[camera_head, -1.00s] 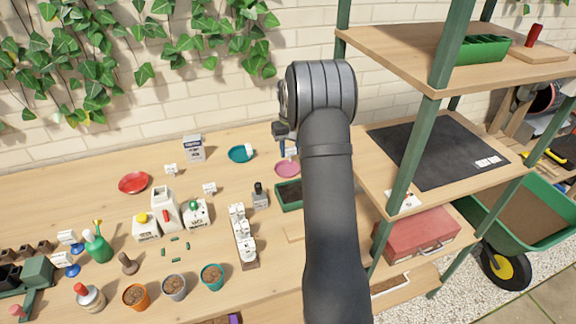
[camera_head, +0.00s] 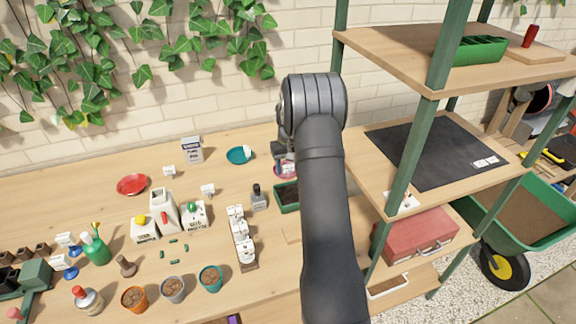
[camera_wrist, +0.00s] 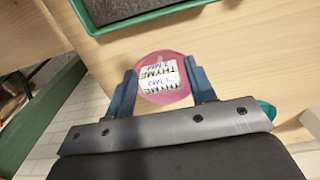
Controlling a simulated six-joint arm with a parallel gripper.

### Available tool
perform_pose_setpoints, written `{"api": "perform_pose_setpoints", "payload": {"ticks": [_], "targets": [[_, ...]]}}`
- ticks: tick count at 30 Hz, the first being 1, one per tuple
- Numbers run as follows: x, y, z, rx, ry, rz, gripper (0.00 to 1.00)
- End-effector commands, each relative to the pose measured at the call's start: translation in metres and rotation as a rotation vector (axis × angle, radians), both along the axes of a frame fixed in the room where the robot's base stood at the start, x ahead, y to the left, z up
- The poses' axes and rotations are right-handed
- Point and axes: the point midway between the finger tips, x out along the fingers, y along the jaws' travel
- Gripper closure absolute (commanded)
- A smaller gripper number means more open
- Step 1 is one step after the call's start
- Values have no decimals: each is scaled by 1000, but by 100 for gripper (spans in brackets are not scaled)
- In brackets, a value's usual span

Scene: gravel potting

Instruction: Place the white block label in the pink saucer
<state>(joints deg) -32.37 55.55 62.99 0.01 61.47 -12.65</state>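The white block label (camera_wrist: 158,75) shows dark "THYME" lettering in the wrist view. It lies over the pink saucer (camera_wrist: 160,98), whose rim shows around it; I cannot tell whether it rests on the saucer. My gripper (camera_wrist: 162,72) has its two blue fingers on either side of the label, with pink showing between the label and the right finger, so it looks open. In the head view my gripper (camera_head: 285,165) is low over the pink saucer (camera_head: 281,174), hiding most of it and the label.
A dark tray with a green rim (camera_head: 288,196) stands close in front of the pink saucer. A teal saucer (camera_head: 236,156) is to the left, with a grey-white box (camera_head: 193,150) beyond. A green shelf post (camera_head: 399,175) stands to the right.

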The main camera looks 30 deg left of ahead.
Motion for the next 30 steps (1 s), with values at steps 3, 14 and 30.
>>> {"api": "perform_pose_setpoints", "payload": {"ticks": [3,14,30], "targets": [[0,0,0,0,0,0,43],[1,0,16,2,-4,0,43],[0,0,115,1,-1,0,43]]}}
